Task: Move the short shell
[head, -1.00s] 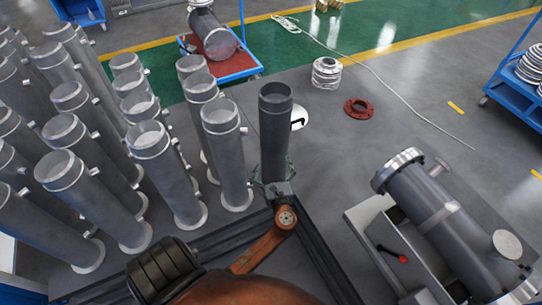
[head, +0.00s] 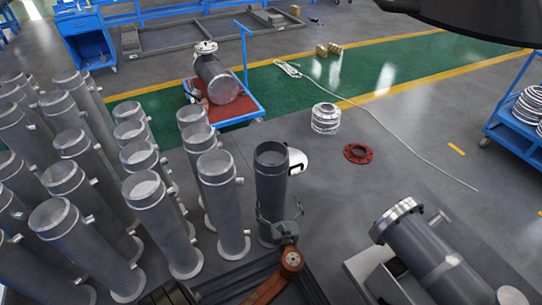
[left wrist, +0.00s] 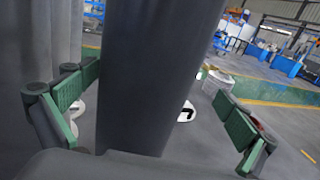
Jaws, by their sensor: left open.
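A dark grey upright tube (head: 271,180), which I take for the short shell, stands on the floor right of the rows of taller-looking grey tubes. It has an open top and a white round piece at its right side. In the left wrist view the tube (left wrist: 155,75) fills the middle, between the green finger pads. My left gripper (head: 281,213) is open at the lower part of the tube, one finger on each side. The wrist view shows this gripper (left wrist: 160,112) with a gap at the right finger; contact on the left cannot be told. My right gripper is not seen.
Grey tubes (head: 148,190) crowd the left side, close to the dark tube. A flanged shell (head: 425,250) lies at the lower right. A red ring (head: 357,153) and a silver ring stack (head: 325,118) are on the floor behind. A cart (head: 252,108) carries another shell.

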